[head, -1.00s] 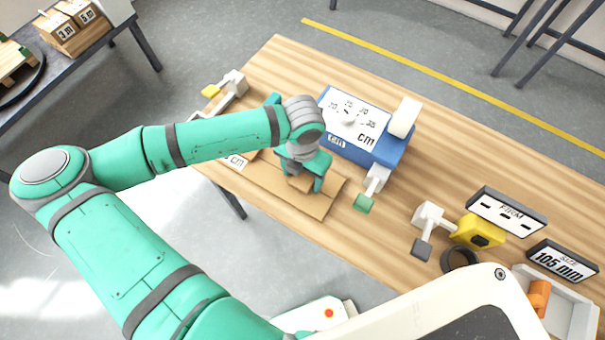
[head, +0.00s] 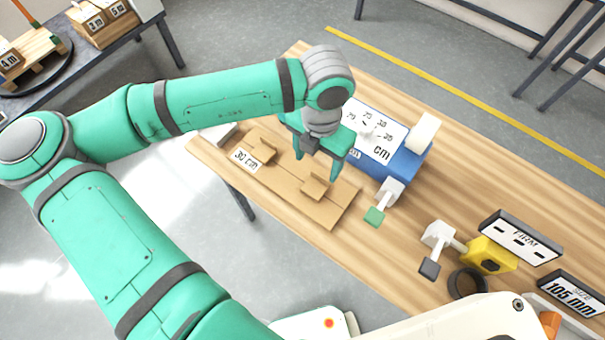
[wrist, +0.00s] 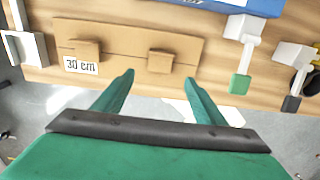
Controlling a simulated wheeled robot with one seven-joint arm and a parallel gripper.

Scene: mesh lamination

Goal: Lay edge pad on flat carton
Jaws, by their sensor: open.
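The flat carton (head: 290,193) is a brown sheet lying on the wooden table, with a "30 cm" label (head: 244,160) at its left end. Two small brown edge pads rest on it: a left pad (head: 262,146) near the label and a right pad (head: 317,184) toward the other end. Both also show in the wrist view, the left pad (wrist: 87,52) and the right pad (wrist: 160,62). My gripper (head: 316,166) is open and empty above the carton. In the wrist view its fingers (wrist: 160,88) are apart with nothing between them.
A blue box (head: 390,155) with a cm dial stands behind the carton. A green-tipped lever (head: 374,216) is close to the carton's right end. A yellow device (head: 490,254), a black ring (head: 467,283) and a "FIRM" sign (head: 522,238) are farther right.

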